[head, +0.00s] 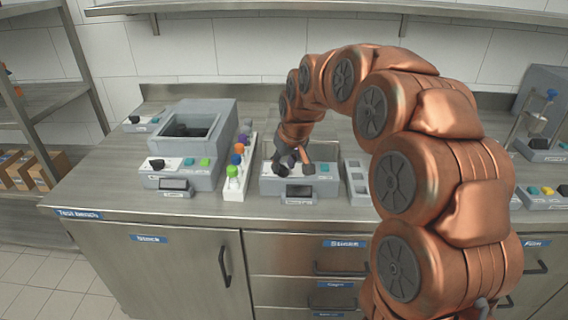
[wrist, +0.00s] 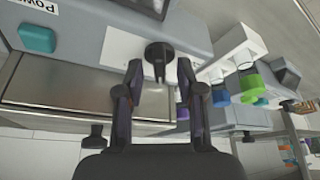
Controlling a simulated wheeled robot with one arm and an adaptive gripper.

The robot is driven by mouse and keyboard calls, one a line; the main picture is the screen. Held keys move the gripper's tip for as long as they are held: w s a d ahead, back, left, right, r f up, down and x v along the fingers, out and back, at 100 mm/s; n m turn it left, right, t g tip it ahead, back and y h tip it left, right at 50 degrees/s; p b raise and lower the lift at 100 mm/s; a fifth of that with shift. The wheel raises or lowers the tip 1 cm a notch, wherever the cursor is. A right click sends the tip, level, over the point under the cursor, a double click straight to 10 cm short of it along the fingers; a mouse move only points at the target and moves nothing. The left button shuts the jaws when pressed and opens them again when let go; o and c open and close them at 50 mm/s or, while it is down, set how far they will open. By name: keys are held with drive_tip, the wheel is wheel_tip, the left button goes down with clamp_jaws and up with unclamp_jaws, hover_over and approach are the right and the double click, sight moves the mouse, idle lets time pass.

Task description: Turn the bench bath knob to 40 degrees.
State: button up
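In the head view, a grey bath with an open basin (head: 187,131) stands at the left of the bench, with a black knob (head: 157,164) and a display (head: 174,184) on its front panel. My gripper (head: 293,164) is at another grey unit (head: 270,186) in the middle, with a display (head: 299,191). In the wrist view, my gripper (wrist: 160,74) is open, its fingers on either side of a black knob (wrist: 158,53) on a white label. I cannot tell whether they touch it. No unit name or readable dial setting shows.
A white rack (head: 238,180) with coloured caps stands between the two units, close to my gripper. It also shows in the wrist view (wrist: 228,55). A grey compartment tray (head: 358,181) is at the right. A teal button (wrist: 38,39) is on the middle unit.

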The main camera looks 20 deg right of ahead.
drive_tip(key=a+v, duration=0.1)
drive_tip(key=v, duration=1)
drive_tip(key=shift+s+d+r, duration=0.2)
drive_tip(key=shift+d+r, duration=0.15)
drive_tip(key=shift+d, duration=0.15)
drive_tip(key=s+f+m+g+p, duration=0.1)
drive_tip(key=s+f+g+p, duration=0.2)
drive_tip(key=s, duration=1.6)
drive_tip(key=s+a+f+m+g+h+p, duration=0.1)
drive_tip(key=s+f+g+p, duration=0.2)
drive_tip(key=s, duration=1.6)
drive_tip(key=shift+f+p, duration=0.55)
drive_tip(key=shift+p, duration=0.2)
